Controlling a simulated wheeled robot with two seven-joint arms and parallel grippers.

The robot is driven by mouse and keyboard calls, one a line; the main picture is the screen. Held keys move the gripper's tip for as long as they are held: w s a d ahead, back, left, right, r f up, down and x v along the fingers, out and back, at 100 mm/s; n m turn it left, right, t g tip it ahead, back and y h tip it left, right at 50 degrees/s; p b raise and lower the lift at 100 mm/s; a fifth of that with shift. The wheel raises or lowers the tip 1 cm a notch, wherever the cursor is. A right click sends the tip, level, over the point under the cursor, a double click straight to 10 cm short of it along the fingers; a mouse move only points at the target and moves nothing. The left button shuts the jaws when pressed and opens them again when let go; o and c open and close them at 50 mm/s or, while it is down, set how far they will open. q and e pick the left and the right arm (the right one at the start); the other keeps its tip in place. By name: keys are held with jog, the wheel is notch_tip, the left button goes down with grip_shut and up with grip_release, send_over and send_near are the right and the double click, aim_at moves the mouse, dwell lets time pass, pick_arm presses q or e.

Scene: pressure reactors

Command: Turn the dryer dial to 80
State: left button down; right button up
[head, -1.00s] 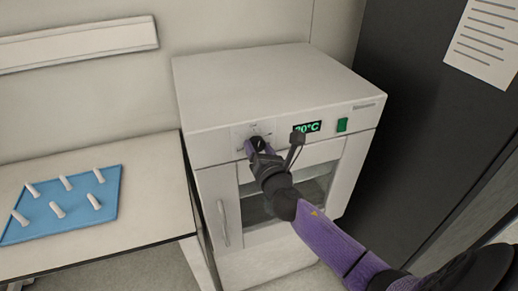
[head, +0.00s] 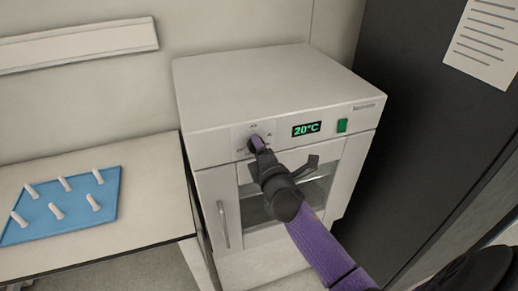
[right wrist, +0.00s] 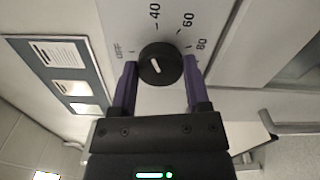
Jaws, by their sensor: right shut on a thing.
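The dryer (head: 265,85) is a white cabinet with a glass door. Its dial (right wrist: 160,64) is a round black knob with a short white mark, on a scale with OFF, 40, 60 and 80. In the right wrist view the mark lies on the side toward OFF, away from 80. My right gripper (head: 256,143) is at the dial and mostly hides it in the head view. In the right wrist view its purple fingers (right wrist: 160,76) are on either side of the knob, shut on it. The green display (head: 307,129) reads 20°C. My left gripper is not in view.
A green switch (head: 342,125) is right of the display. The dryer door has a vertical handle (head: 223,224). A table (head: 130,225) with a blue pegged mat (head: 75,198) stands at left. A dark cabinet (head: 420,120) stands close at right.

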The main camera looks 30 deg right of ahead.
jog(key=shift+f+m+p, duration=0.15)
jog(key=shift+m+p, duration=2.1)
jog(key=shift+m, duration=6.85)
jog(key=o, duration=1.3)
jog(key=shift+s, duration=0.15)
jog(key=p+v, duration=0.1)
jog(key=v, duration=0.8)
jog(key=shift+s+a, duration=0.2)
jog(key=shift+s, duration=0.1)
